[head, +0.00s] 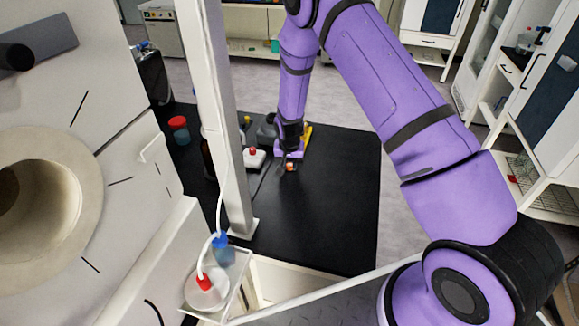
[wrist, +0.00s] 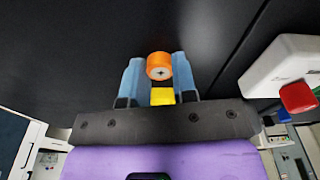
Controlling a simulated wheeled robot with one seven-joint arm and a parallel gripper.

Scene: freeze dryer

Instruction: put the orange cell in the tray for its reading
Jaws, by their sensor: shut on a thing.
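In the head view the cell (head: 291,167) shows as a small orange spot at the tip of my gripper (head: 287,165), low over the black bench top. I cannot tell whether the cell touches the bench. A yellow piece (wrist: 162,96) shows just behind the cell, between the fingers. I cannot make out the tray for the reading in either view.
A white device with a red knob (head: 253,156) stands left of my gripper; its red knob (wrist: 298,97) shows at right in the wrist view. A white post (head: 218,130) rises farther left, near a red-capped jar (head: 179,129). The black bench (head: 335,200) is clear to the right.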

